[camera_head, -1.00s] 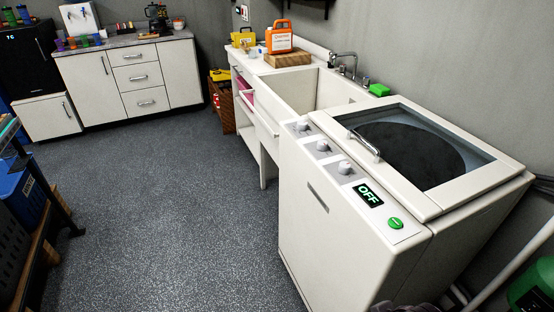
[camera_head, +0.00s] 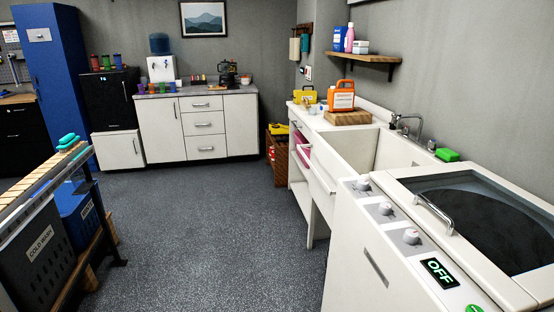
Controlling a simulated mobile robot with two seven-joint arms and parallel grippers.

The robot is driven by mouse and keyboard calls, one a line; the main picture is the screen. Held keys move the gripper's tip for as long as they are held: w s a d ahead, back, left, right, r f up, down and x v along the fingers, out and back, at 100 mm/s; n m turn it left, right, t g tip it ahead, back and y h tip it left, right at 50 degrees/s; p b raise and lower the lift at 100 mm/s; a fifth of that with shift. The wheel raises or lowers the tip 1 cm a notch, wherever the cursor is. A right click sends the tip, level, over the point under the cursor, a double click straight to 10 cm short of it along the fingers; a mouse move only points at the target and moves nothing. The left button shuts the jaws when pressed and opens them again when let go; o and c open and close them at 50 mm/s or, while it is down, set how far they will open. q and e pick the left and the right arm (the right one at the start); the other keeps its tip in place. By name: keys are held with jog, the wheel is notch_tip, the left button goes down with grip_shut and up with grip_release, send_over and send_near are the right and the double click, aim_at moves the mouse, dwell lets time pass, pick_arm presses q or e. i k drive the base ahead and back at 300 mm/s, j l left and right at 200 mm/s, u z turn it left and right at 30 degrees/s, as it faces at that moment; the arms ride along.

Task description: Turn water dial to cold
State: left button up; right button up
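The white washing machine (camera_head: 345,262) stands at the lower right, with a dark window in its lid. On its slanted panel are three white dials in a row: a far dial (camera_head: 362,181), a middle dial (camera_head: 384,209) and a near dial (camera_head: 411,236). Their labels are too small to read, so I cannot tell which is the water dial or where it points. A display (camera_head: 440,272) beside them reads OFF in green. A green button (camera_head: 474,308) is partly cut off at the bottom edge. Neither of my grippers is in view.
A utility sink (camera_head: 350,151) adjoins the machine, with an orange jug (camera_head: 342,95) on a board behind it. A rack with a dark basket labelled COLD WASH (camera_head: 38,262) stands at left. The grey floor (camera_head: 205,235) between is clear.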

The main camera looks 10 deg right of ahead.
aim_at(384, 209)
jog(key=z, duration=1.35)
jog(key=i+j+u, duration=0.1)
jog(key=j, duration=0.35)
